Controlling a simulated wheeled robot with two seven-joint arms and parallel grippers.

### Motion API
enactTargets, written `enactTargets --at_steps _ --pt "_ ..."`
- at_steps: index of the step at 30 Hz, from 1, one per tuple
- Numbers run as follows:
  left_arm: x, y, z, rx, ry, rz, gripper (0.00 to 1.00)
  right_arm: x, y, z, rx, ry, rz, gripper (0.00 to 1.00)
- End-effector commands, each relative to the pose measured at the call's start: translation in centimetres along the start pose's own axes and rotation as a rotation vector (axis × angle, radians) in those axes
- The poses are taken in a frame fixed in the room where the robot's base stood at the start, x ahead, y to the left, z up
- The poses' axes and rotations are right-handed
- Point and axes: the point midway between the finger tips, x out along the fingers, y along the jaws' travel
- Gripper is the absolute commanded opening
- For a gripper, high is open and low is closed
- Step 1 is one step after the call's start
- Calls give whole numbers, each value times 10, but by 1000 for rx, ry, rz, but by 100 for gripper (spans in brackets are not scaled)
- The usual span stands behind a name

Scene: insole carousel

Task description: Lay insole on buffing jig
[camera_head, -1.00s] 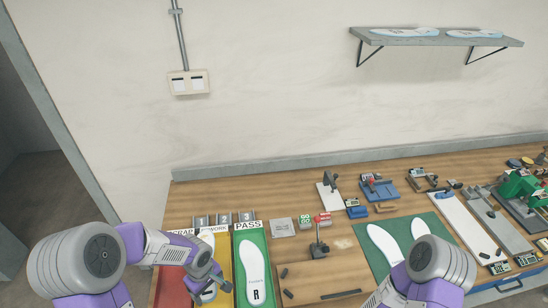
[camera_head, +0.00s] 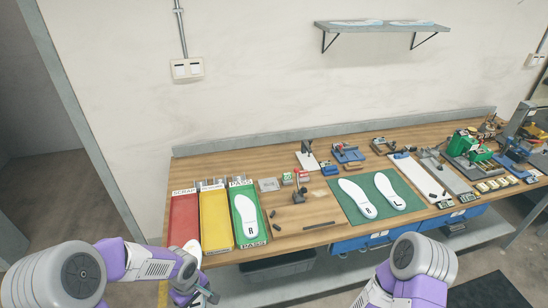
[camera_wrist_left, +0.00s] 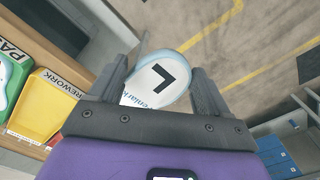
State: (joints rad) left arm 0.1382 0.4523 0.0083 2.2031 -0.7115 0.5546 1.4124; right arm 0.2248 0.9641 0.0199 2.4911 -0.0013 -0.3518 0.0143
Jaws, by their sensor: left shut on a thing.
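My left gripper (camera_wrist_left: 160,88) is shut on a white and pale blue insole (camera_wrist_left: 165,72) marked with a black L, which shows between the fingers in the left wrist view. I cannot tell which bench fixture is the buffing jig.
Red SCRAP (camera_head: 184,215), yellow (camera_head: 215,222) and green PASS (camera_head: 262,235) trays stand at the bench's left; an R insole (camera_head: 245,213) lies in the green one. A green mat (camera_head: 368,190) holds R and L insoles. Fixtures and a green machine (camera_head: 470,145) stand farther right.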

Motion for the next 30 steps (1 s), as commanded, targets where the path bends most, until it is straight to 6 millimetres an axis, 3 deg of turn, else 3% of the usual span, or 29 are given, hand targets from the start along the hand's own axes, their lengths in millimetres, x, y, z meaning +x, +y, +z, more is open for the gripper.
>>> enactTargets --at_steps 8,18,24,30 --pt "27 18 6 278 1 2 32 33 12 -2 0 1 0 50" --pt "60 46 20 766 1 1 32 79 30 -4 0 0 0 50" --pt "64 53 24 907 1 0 32 88 33 -4 0 0 0 50" --pt "63 54 25 924 2 1 32 87 32 -4 0 0 0 50"
